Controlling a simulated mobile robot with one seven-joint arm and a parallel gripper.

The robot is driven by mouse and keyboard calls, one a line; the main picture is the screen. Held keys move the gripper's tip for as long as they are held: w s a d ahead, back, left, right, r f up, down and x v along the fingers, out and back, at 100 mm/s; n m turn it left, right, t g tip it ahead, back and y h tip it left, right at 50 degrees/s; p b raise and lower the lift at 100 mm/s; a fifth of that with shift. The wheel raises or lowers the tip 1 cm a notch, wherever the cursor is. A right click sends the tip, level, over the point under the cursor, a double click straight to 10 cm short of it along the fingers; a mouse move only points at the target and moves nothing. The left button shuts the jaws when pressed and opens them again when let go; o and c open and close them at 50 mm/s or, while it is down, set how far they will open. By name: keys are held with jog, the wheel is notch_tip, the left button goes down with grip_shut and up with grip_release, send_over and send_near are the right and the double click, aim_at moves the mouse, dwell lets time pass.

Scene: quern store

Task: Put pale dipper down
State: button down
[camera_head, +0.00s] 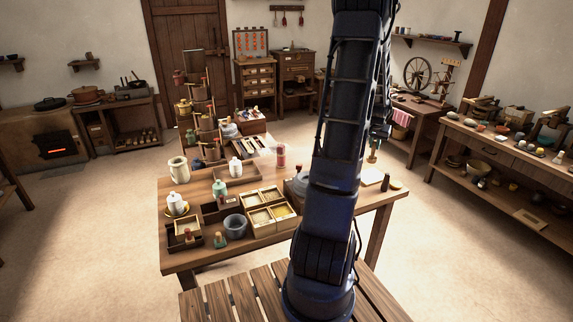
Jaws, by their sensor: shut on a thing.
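My gripper (379,134) is partly hidden behind my own dark blue arm, above the back right part of the wooden table (388,199). It is shut on a small pale thing (373,156), which looks like the pale dipper. The thing hangs just below the jaws, over a flat pale sheet or board (372,177) on the table. It is too small to tell whether it touches anything below. The jaws themselves are hard to make out.
A dark bottle (385,182) and a small yellowish dish (396,185) stand right of the pale sheet. Boxes with yellow contents (260,218), a grey bowl (235,226) and several jars crowd the table's left. A side bench (505,150) stands at right.

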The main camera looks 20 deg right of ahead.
jog(key=w+a+n+t+y, duration=0.1)
jog(key=w+a+n, duration=0.3)
jog(key=w+a, duration=0.85)
jog(key=w+a+n+y, duration=0.1)
jog(key=w+a+n, duration=0.3)
jog(key=w+a, duration=0.85)
jog(key=w+a+n+y, duration=0.1)
jog(key=w+a+n, duration=0.1)
jog(key=w+a, duration=0.7)
jog(key=w+a+n+y, duration=0.1)
jog(key=w+a+n, duration=0.25)
jog(key=a, duration=0.85)
jog(key=a+n+y, duration=0.3)
jog(key=a+n, duration=0.3)
jog(key=a, duration=3.4)
jog(key=shift+g, duration=0.3)
jog(key=f, duration=1.9)
jog(key=shift+w+f, duration=0.25)
jog(key=shift+f, duration=0.1)
jog(key=shift+f, duration=0.15)
